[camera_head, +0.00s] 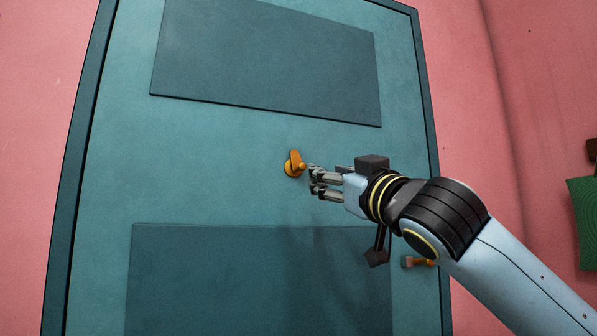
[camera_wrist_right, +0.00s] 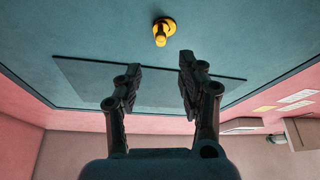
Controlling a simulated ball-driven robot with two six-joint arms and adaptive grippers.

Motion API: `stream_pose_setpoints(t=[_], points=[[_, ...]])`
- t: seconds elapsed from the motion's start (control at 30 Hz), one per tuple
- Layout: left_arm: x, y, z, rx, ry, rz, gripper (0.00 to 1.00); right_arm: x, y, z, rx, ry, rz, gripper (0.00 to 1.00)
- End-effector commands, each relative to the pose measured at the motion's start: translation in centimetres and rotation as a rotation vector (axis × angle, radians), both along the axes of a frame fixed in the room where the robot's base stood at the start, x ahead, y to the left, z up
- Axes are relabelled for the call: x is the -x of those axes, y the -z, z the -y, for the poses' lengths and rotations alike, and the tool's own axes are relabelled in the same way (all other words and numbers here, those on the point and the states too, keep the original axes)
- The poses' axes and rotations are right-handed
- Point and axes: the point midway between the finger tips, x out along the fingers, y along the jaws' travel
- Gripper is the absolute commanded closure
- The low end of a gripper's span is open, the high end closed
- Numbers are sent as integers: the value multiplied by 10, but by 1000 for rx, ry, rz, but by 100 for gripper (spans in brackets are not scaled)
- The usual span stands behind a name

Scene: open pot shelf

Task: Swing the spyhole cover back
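The spyhole cover (camera_head: 295,160) is a small orange-yellow brass piece with a little knob, mounted on the teal door (camera_head: 230,180) between its two darker panels. My right gripper (camera_head: 312,181) is close to it, just to its right and slightly below. In the right wrist view the cover (camera_wrist_right: 163,27) lies beyond the fingertips, roughly in line with the gap between them. The fingers (camera_wrist_right: 159,65) are apart and empty there, and I see no contact with the cover. The spyhole itself cannot be made out. My left gripper is not in view.
A door handle (camera_head: 424,262) shows lower right, partly behind my right arm. Pink walls (camera_head: 465,110) flank the door, and a green thing (camera_head: 583,215) is at the right edge. The door face left of the cover is clear.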

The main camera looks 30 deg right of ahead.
Motion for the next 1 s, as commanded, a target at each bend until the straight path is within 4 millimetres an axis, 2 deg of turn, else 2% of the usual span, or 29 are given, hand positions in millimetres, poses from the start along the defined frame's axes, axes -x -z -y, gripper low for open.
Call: stream_pose_setpoints(t=[0.3,0.5,0.7,0.93,1.0], points=[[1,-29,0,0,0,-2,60,-53,-24,7,-9,0,-1,61],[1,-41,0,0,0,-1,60,-83,-34,11,-6,-1,-3,61],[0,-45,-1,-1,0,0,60,-95,-36,12,-3,-1,-3,61],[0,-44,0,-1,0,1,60,-96,-36,12,-2,-1,-3,61],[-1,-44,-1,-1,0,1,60,-96,-36,12,-2,-1,-3,68]])
